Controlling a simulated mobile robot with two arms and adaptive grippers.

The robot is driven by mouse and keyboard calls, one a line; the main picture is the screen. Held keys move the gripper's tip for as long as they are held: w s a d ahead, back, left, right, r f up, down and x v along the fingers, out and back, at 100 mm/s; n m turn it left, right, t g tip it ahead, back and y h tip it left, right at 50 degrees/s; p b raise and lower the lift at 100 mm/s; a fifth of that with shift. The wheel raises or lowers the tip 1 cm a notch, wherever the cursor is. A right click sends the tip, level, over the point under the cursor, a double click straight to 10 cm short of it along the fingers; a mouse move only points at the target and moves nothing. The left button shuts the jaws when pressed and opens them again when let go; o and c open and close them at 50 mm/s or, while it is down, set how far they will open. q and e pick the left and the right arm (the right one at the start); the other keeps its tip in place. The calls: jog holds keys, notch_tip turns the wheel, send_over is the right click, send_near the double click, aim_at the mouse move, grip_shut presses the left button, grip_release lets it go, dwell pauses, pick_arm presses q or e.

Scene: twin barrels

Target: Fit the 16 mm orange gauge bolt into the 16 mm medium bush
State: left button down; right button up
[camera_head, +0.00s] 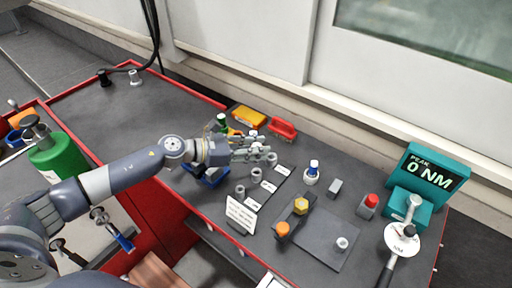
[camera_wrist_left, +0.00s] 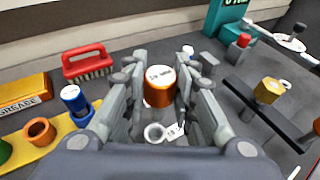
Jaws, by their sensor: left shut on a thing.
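The orange gauge bolt (camera_wrist_left: 158,92), with a lettered white top, stands between the fingers of my left gripper (camera_wrist_left: 160,100) in the left wrist view. The gripper is shut on it. In the head view my left gripper (camera_head: 268,150) is over the far end of a row of grey bushes. Two nearer bushes show: one in the middle (camera_head: 254,174) and one at the near end (camera_head: 240,190), each beside a white tag. In the left wrist view a grey bush (camera_wrist_left: 155,133) with a tag lies below the bolt. I cannot read which bush is medium. The bolt's lower end is hidden.
A red brush (camera_head: 283,128) and a yellow box (camera_head: 248,117) stand behind.

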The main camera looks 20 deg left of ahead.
aim_at(256, 163)
pick_arm(q)
jog(key=shift+f+b, duration=1.25)
jog(key=shift+f, duration=0.4)
dwell(0.7)
jog(key=shift+f+b, duration=1.5)
jog(key=shift+b, duration=0.25)
jog(key=shift+f, duration=0.1)
jog(key=shift+f+b, duration=0.65)
jog(key=shift+b, duration=0.05)
jog(key=c, duration=1.2)
grip_release()
jog(key=shift+c, duration=0.2)
